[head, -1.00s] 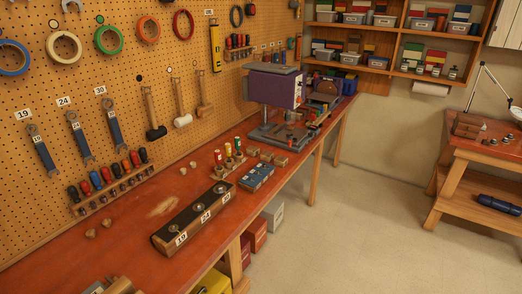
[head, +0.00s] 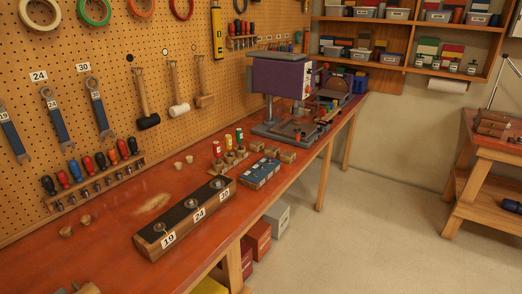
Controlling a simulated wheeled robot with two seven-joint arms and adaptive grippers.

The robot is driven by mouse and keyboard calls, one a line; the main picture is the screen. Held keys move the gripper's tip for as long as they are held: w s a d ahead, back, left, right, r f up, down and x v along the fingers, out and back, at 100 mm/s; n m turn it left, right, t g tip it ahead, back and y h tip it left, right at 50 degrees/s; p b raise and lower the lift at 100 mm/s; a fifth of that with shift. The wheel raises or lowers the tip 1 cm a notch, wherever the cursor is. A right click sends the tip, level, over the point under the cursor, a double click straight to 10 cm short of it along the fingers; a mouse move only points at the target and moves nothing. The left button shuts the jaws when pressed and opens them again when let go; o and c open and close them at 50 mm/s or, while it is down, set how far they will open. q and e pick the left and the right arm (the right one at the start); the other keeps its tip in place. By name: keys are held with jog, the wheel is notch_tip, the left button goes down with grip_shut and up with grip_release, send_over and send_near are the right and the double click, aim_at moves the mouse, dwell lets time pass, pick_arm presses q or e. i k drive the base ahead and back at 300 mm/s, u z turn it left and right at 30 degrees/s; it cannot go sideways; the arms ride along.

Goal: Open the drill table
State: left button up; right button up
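The purple drill press (head: 281,78) stands on the red workbench at the back, near the far corner. Its grey drill table (head: 288,131) sits low under the head, with small red and orange parts on or beside it, too small to make out. A wooden block (head: 186,220) marked 19, 24 and 30 lies on the bench nearer to me, with round metal pieces on its dark top. Blue-handled wrenches (head: 57,120) with the tags 24 and 30 visible hang on the pegboard at the left. Neither of my grippers is in view.
A blue box (head: 260,173) and a rack with red, yellow and green bottles (head: 229,152) stand on the workbench (head: 110,235) before the drill press. Coloured boxes (head: 257,238) sit under it. The floor (head: 350,230) to the right is open, up to a wooden side table (head: 485,160).

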aim_at(286, 126)
jog(key=z, duration=0.3)
jog(key=i, duration=0.9)
jog(key=u, duration=0.3)
